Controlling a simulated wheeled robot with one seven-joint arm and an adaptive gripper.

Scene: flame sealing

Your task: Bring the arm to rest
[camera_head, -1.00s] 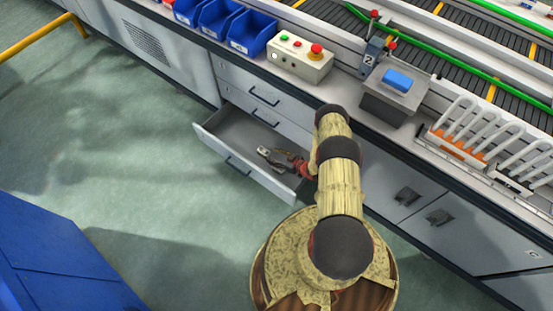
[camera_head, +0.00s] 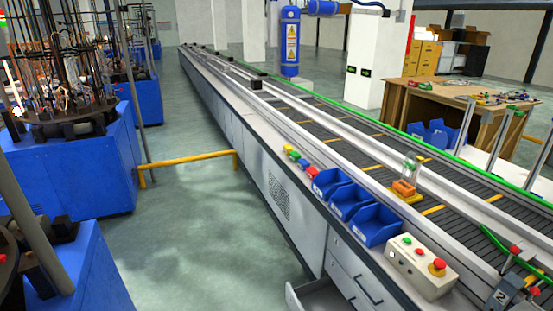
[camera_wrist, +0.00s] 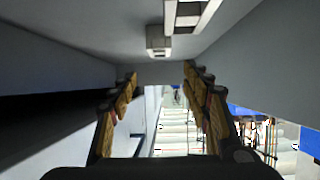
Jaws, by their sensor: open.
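My gripper (camera_wrist: 160,76) shows in the wrist view with its two fingers spread apart and nothing between them. Grey walls, apparently of the drawer, surround it on both sides. Past the fingertips, at the top of the wrist view, are a small pale block (camera_wrist: 158,42) and a larger pale piece with dark recesses (camera_wrist: 192,12); I cannot tell what they are. The open drawer (camera_head: 308,296) shows only partly at the bottom edge of the head view. My arm and gripper are outside the head view.
The workbench (camera_head: 280,215) runs along the conveyor (camera_head: 330,130). Blue bins (camera_head: 376,224) and a button box (camera_head: 420,264) stand on it. A yellow rail (camera_head: 190,159) and blue machines (camera_head: 75,165) stand left.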

